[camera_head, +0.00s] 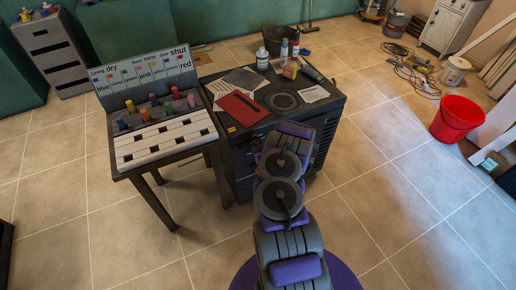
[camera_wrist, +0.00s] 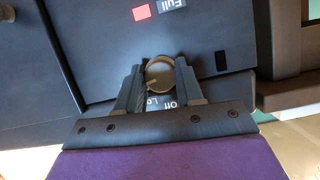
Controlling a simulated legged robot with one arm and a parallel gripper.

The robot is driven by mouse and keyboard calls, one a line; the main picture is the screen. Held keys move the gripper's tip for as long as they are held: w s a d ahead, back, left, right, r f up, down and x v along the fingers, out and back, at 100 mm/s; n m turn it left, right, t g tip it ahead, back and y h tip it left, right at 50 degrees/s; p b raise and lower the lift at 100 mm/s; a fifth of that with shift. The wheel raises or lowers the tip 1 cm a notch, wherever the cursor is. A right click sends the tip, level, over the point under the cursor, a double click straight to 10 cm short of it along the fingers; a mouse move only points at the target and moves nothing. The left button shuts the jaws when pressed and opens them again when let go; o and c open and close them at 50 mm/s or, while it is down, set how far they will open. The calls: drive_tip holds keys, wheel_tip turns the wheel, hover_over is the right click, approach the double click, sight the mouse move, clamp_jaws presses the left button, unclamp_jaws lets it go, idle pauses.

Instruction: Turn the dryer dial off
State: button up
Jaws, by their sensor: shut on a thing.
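The dryer dial (camera_wrist: 158,74) is a small round tan knob on a dark panel in the wrist view. My gripper (camera_wrist: 159,80) has a finger on each side of the dial and is shut on it. Part of a white "Off" label (camera_wrist: 171,105) shows just below the dial, between the fingers. A "Full" label (camera_wrist: 172,4) and a red square (camera_wrist: 141,13) sit above it on the panel. In the head view the dark dryer cabinet (camera_head: 328,122) stands beyond my arm, which hides the dial and my gripper there.
On the cabinet top lie a red folder (camera_head: 241,108), papers and several bottles (camera_head: 262,59). A small table (camera_head: 172,150) with colored pegs and a word board stands at left. A red bucket (camera_head: 458,117) is at right. The tiled floor at front right is clear.

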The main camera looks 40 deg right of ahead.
drive_tip(key=shift+c, duration=1.2)
